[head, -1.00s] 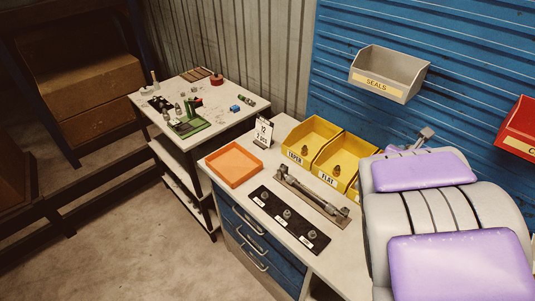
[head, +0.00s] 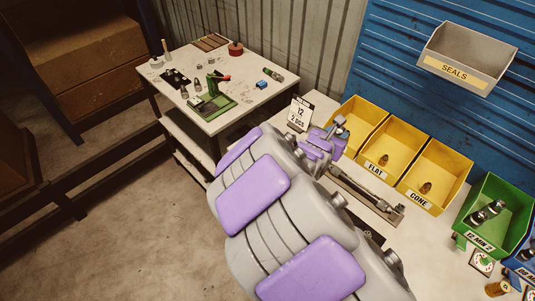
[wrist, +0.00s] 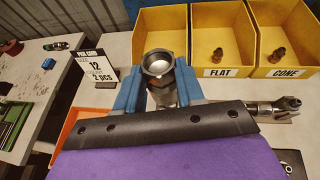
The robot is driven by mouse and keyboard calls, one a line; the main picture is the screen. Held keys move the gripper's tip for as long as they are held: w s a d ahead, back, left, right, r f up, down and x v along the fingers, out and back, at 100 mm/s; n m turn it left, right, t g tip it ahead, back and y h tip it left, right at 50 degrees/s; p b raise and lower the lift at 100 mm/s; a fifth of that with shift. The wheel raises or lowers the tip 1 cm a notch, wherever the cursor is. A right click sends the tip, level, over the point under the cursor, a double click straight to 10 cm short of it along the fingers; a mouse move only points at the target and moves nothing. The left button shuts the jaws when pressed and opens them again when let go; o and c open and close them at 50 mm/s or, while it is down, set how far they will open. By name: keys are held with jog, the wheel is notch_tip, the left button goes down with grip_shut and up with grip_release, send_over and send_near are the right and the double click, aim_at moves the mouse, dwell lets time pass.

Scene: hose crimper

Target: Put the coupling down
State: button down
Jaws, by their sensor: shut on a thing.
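The coupling (wrist: 158,72) is a grey metal fitting with a round open end facing the wrist camera. My gripper (wrist: 157,90) is shut on it, with a blue finger on each side. In the head view my gripper (head: 322,143) is above the bench near the pick card, with the metal coupling (head: 339,122) showing at its tip. The coupling overlaps the leftmost yellow bin (wrist: 177,22) in the wrist view; its height above the bench is hard to tell. The orange tray (wrist: 70,128) shows partly beside my gripper, and my arm hides it in the head view.
Yellow bins FLAT (head: 389,149) and CONE (head: 436,175) line the bench back, with a green bin (head: 497,208) to their right. A long metal fixture (head: 363,193) lies before them. The pick card (head: 299,113) stands close to my gripper. A side table (head: 222,62) holds small tools.

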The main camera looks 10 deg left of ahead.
jog(key=s+a+f+n+y, duration=0.1)
jog(key=s+a+f, duration=0.7)
jog(key=a+f, duration=0.45)
jog(key=w+a+f+b, duration=0.1)
jog(key=w+a, duration=0.2)
jog(key=w, duration=0.1)
jog(key=w+a+f, duration=0.2)
jog(key=w+a, duration=0.1)
jog(key=w, duration=0.1)
jog(key=w+a+f+b, duration=0.1)
jog(key=w+a, duration=0.2)
jog(key=w, duration=0.1)
jog(key=shift+w+a+f+b, duration=0.2)
jog(key=shift+w+f+b, duration=0.05)
jog(key=shift+w+b, duration=0.1)
jog(key=shift+a+r, duration=0.1)
jog(key=shift+a, duration=0.05)
jog(key=c, duration=0.7)
grip_release()
jog(key=p+v, duration=0.2)
jog(key=v, duration=1)
jog(key=shift+s+t, duration=0.15)
jog(key=shift+t, duration=0.15)
